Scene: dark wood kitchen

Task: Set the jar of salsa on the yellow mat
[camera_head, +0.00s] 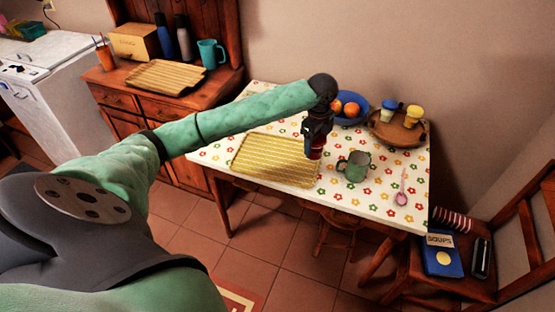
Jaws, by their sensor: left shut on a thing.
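My left gripper (316,141) reaches over the table from the left, pointing down. It is shut on the jar of salsa (315,153), a small dark red jar mostly hidden by the fingers. The yellow mat (268,162), with pale stripes, lies on the flowered tablecloth. The jar shows against the mat's right edge; I cannot tell how far above the surface it is. My right gripper is not in view.
Behind are a blue bowl (351,107) with oranges and a wooden tray (386,130) with two cups. The mat's visible surface is clear.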

